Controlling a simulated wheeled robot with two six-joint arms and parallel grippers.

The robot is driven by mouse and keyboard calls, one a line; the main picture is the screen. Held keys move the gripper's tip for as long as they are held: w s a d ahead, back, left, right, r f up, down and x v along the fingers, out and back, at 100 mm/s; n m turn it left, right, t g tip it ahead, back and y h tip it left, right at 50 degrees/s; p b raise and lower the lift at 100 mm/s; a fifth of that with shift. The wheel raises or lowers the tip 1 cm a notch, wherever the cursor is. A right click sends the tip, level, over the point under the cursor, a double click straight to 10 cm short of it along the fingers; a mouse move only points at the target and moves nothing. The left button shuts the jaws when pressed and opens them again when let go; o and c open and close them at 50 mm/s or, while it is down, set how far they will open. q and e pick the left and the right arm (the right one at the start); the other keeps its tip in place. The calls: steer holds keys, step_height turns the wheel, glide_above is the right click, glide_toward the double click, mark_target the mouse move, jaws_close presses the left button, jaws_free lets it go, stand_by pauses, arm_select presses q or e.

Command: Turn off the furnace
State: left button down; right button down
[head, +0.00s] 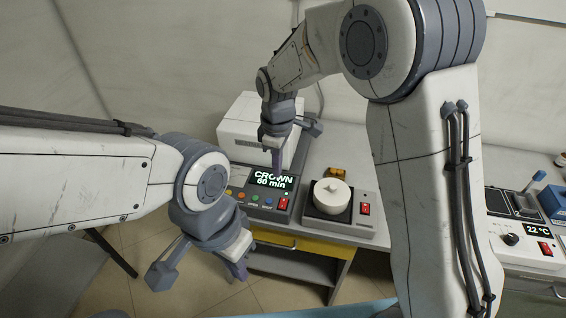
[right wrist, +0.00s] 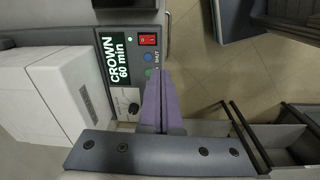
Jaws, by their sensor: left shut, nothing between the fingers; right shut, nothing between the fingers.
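The furnace is a white box (head: 258,125) with a dark control panel (head: 262,211) in front. Its display (head: 272,180) is lit and reads "CROWN 60 min". A red switch (head: 283,204) sits at the panel's right end, with a small green light beside it; the switch also shows in the right wrist view (right wrist: 148,40). My right gripper (head: 277,162) is shut and empty, its purple fingers above the panel near the display. In the right wrist view the fingers (right wrist: 160,100) cover part of the button row. My left gripper (head: 238,268) is shut and empty, in front of the bench edge.
A hot-plate-like unit with a white round pot (head: 332,195) and its own red switch (head: 365,209) stands right of the panel. Further right is a device reading 22 °C (head: 538,232). A yellow drawer (head: 300,245) lies below the bench.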

steer(key=s+r+m, duration=0.2)
steer(key=s+m, duration=0.1)
steer(key=s, duration=1)
steer(key=s+d+r+m, duration=0.1)
steer(key=s+r+m, duration=0.1)
steer(key=s, duration=1.2)
steer(key=shift+r+m+g+y, duration=0.2)
steer(key=shift+m+g+y, duration=0.1)
steer(key=shift+m+y, duration=0.15)
steer(key=shift+w, duration=0.1)
